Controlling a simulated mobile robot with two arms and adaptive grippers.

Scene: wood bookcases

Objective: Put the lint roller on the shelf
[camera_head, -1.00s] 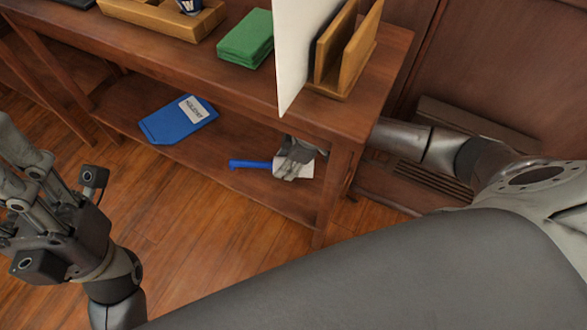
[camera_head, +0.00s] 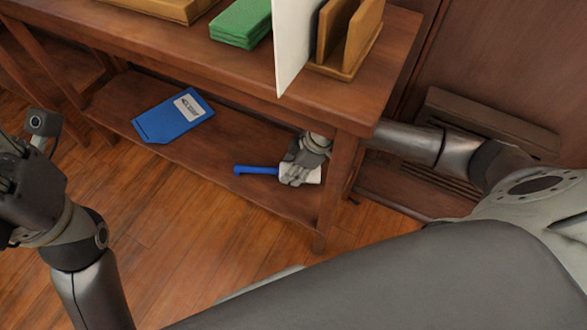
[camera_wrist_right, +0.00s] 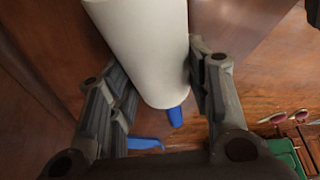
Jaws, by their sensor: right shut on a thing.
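The lint roller has a blue handle (camera_head: 258,170) and a white roll (camera_head: 314,175). It lies level at the right part of the lower wooden shelf (camera_head: 215,155), on or just above the board; I cannot tell if it touches. My right gripper (camera_head: 298,168) reaches in from the right under the top board and is shut on the white roll. In the right wrist view the white roll (camera_wrist_right: 145,45) sits between the two fingers (camera_wrist_right: 165,95), with a blue end below it. My left gripper (camera_head: 28,185) is at the left edge, away from the shelf, its fingers mostly cut off.
A blue flat item with a white label (camera_head: 175,116) lies on the lower shelf, left of the roller. On the top board stand a green stack (camera_head: 241,24), a white panel (camera_head: 292,45) and a wooden holder (camera_head: 345,40). A front leg (camera_head: 334,195) stands close to my right gripper.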

